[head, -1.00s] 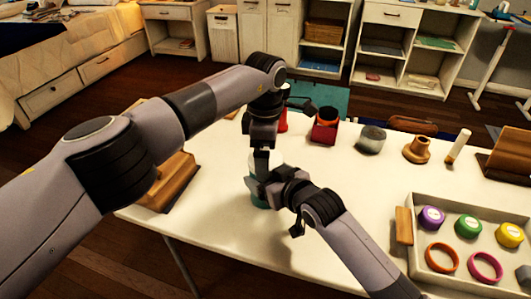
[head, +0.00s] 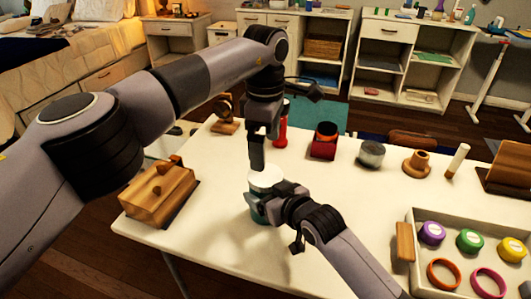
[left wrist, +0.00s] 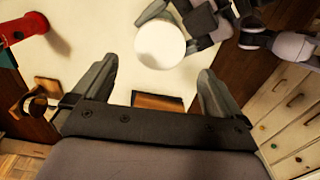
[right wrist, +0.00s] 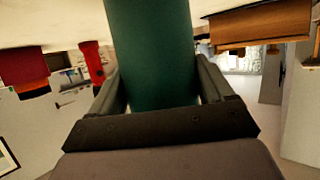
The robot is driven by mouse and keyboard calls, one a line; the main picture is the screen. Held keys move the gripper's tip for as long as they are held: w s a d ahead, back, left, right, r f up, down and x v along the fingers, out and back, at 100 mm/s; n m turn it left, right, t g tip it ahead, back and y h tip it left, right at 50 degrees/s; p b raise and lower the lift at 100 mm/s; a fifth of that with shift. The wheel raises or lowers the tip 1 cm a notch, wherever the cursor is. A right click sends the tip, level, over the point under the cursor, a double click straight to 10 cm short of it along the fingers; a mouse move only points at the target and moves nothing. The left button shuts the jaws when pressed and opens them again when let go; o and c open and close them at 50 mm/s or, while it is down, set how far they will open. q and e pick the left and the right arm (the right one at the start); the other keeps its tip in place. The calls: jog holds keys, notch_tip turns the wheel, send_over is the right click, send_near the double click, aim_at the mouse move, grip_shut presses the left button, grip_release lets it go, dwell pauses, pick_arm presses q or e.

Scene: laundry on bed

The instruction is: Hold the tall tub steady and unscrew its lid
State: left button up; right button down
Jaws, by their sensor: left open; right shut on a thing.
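My right gripper (head: 266,203) is shut around the tub's side; in the right wrist view the teal wall (right wrist: 152,55) fills the space between the fingers. My left gripper (head: 257,158) points down just above and behind the white top, open and empty. In the left wrist view the round white lid (left wrist: 160,44) lies beyond the two spread fingers (left wrist: 150,85), not between them.
A wooden box (head: 158,195) stands at the table's left. A red bottle (head: 281,128), red box (head: 325,143), grey jar (head: 371,154) and wooden piece (head: 416,164) stand along the back. A white tray (head: 412,222) with colored lids and rings is at right.

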aim_at(265, 174)
pick_arm(q)
jog(key=shift+f, duration=3.85)
jog(key=c, duration=1)
jog(key=o, duration=1)
jog(key=shift+r, duration=0.1)
notch_tip(265, 174, up, 8)
jog(key=shift+f, duration=4.05)
